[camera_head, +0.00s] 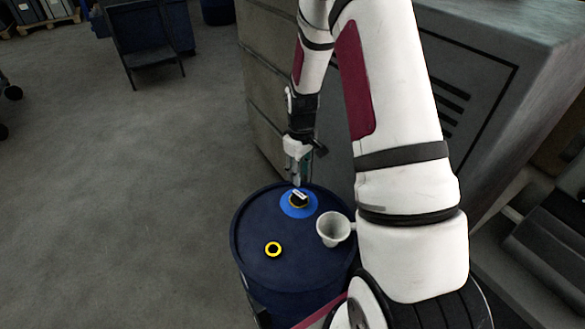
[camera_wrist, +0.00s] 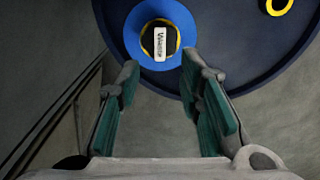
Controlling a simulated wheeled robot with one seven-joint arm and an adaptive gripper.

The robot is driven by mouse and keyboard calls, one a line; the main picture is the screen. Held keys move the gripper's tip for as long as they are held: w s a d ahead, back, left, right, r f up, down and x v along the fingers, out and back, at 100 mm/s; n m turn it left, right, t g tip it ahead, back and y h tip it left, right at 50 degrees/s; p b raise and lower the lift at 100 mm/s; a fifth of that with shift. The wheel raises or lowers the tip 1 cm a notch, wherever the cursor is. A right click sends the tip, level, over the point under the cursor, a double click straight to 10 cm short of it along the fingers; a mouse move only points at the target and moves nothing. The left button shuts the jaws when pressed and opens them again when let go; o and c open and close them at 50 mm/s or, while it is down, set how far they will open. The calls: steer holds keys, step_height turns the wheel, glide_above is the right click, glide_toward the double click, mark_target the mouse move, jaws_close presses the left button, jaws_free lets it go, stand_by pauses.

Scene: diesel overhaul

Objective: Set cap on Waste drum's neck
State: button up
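The dark blue drum (camera_head: 250,222) stands upright below my gripper. On its top, near the far edge, a black cap (camera_head: 299,200) with a white label and some yellow at its rim sits on a bright blue disc (camera_head: 287,206). In the wrist view, the label on the cap (camera_wrist: 160,40) reads "Waste". A yellow ring (camera_head: 273,243) with a dark centre, which looks like the drum's neck, lies nearer the front left of the drum top. My gripper (camera_head: 299,180) points down close above the cap. Its fingers (camera_wrist: 160,66) are apart and empty, with the cap just beyond the tips.
A white funnel-like cup (camera_head: 334,230) with a side handle stands on the drum top at the right. A large grey cabinet (camera_head: 480,50) stands close behind and to the right. The floor (camera_head: 130,190) at the left is clear, with a dark cart (camera_head: 150,40) farther back.

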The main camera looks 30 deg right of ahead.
mark_target(299, 194)
steer(key=shift+f+b, duration=2.6)
steer(key=shift+f, duration=1.75)
steer(key=shift+c, duration=0.5)
